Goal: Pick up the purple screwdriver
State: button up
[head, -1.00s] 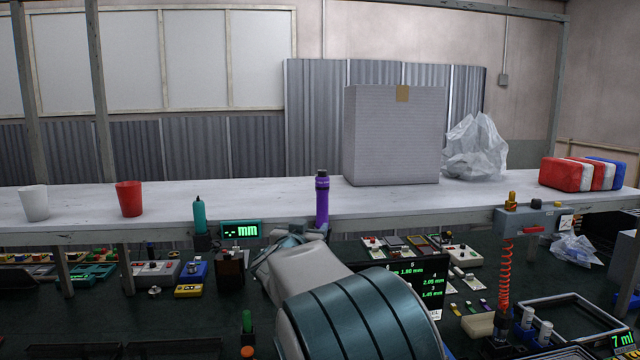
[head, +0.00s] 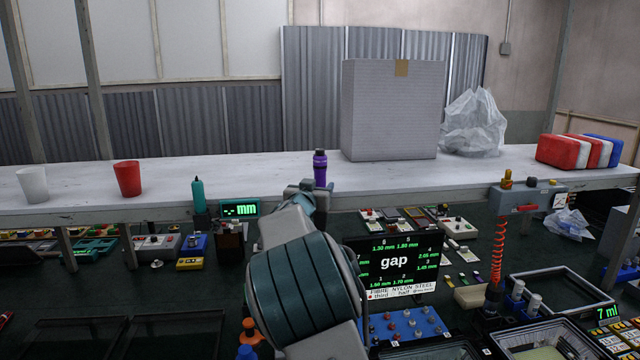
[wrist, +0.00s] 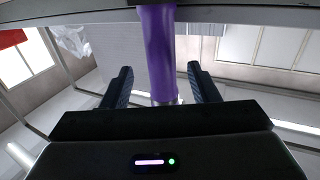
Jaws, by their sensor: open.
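The purple screwdriver (head: 320,165) stands upright at the front edge of the white shelf in the head view. Its lower part is hidden behind my gripper (head: 307,190). In the wrist view the purple handle (wrist: 157,50) runs between the two dark fingers of my gripper (wrist: 158,80). The fingers are apart, with a visible gap on each side of the handle. I see no contact.
A teal tool (head: 198,192) stands left beside a green "mm" display (head: 238,209). A large grey box (head: 392,115) stands behind on the shelf (head: 240,172). A "gap" screen (head: 395,262) is right of my arm. Cups (head: 127,178) stand left.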

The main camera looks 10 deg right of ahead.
aim_at(318, 183)
jog(key=shift+p+x, duration=0.8)
jog(key=shift+x, duration=1.35)
jog(key=shift+a, duration=0.15)
jog(key=c, duration=1.1)
jog(key=shift+r, duration=0.1)
